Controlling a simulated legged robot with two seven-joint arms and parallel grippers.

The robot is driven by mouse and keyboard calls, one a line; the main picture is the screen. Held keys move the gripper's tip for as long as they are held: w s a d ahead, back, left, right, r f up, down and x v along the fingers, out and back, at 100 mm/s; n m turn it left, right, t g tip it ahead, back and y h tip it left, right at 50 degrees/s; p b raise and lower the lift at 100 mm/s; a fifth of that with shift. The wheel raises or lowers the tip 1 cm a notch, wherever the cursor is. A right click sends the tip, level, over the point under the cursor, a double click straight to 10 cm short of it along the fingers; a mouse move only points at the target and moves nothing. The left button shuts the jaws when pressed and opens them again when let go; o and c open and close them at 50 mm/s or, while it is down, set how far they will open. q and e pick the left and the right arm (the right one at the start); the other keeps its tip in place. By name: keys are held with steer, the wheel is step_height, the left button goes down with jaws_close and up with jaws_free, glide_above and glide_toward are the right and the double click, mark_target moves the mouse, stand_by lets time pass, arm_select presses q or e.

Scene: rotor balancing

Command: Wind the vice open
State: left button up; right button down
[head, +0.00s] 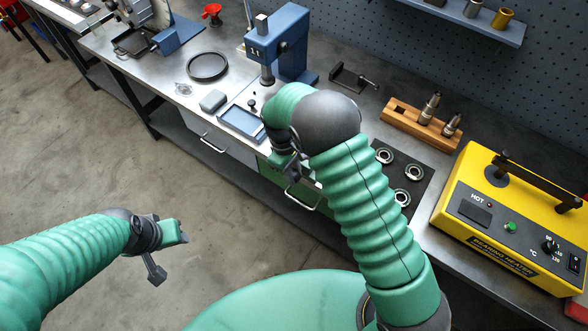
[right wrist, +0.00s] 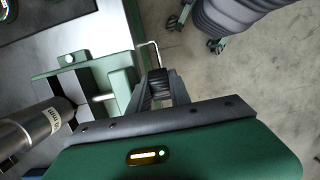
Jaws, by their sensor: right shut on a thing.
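The green vice (right wrist: 122,90) shows at the upper left of the right wrist view, with a bare steel screw (right wrist: 103,97) running toward my gripper. A steel cylinder (right wrist: 30,130) with lettering lies beside its dark jaw; I cannot tell whether it is clamped. My right gripper (right wrist: 160,84) is shut on a dark ribbed knob at the vice's screw end. In the head view my right gripper (head: 288,168) is at the bench's front edge, and my right arm hides most of the vice. My left gripper (head: 170,240) is over the floor, away from the bench; its fingers are unclear.
A blue press (head: 285,42) stands behind my right arm. A wooden block (head: 408,120) with metal holders, several bearings (head: 385,156) on a dark mat and a yellow bearing heater (head: 515,220) are to the right. Wire drawer handles (head: 303,200) stick out below the bench edge.

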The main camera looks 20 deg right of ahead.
steer(key=shift+w+a+g+h, duration=0.1)
steer(key=shift+w+g+h, duration=0.1)
steer(key=shift+g+h, duration=0.1)
arm_select(q)
steer(key=shift+r, duration=0.35)
arm_select(e)
steer(key=shift+g+h, duration=0.3)
steer(key=shift+g, duration=0.1)
steer(key=c, duration=1.5)
jaws_free()
arm_select(q)
steer(key=shift+w, duration=0.1)
steer(key=shift+b+x, duration=0.85)
steer(key=shift+x, duration=0.05)
arm_select(e)
steer(key=v, duration=1.7)
arm_select(q)
steer(key=shift+s, duration=0.25)
